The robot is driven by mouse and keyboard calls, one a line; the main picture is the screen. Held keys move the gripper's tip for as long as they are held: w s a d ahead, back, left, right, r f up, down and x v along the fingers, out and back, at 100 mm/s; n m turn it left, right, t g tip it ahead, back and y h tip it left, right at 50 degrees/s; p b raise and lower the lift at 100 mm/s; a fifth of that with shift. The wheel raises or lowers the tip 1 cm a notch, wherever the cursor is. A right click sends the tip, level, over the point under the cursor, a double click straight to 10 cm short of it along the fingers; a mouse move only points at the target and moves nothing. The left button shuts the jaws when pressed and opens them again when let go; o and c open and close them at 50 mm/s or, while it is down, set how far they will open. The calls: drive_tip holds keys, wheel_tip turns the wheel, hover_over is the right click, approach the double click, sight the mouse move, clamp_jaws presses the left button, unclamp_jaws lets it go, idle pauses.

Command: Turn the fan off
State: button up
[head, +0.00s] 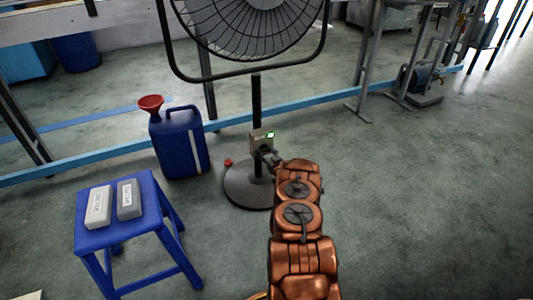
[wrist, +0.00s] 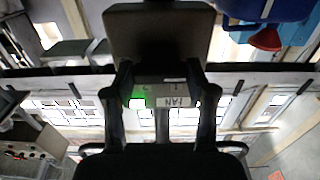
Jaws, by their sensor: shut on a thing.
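The fan (head: 250,25) is a black-caged pedestal fan with a dark pole and round base (head: 245,190). A small grey control box (head: 261,138) with a lit green light sits on its pole. In the wrist view, which is upside down, the control box (wrist: 172,101) shows a "FAN" label and the green light. My gripper (head: 268,157) is at the front of this box. In the wrist view my gripper (wrist: 165,95) has one finger on each side of the labelled part and is shut on it. The exact contact is partly hidden.
A blue jerry can (head: 180,145) with a red funnel (head: 151,103) stands left of the fan. A blue stool (head: 150,205) carries two grey blocks (head: 113,202). A small red object (head: 228,162) is by the fan base.

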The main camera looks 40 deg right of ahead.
drive_tip(key=o, duration=1.2)
drive_tip(key=shift+c, duration=0.2)
drive_tip(key=shift+s, duration=0.1)
drive_tip(key=v, duration=1.1)
drive_tip(key=shift+s+a, duration=0.15)
drive_tip(key=shift+s, duration=0.2)
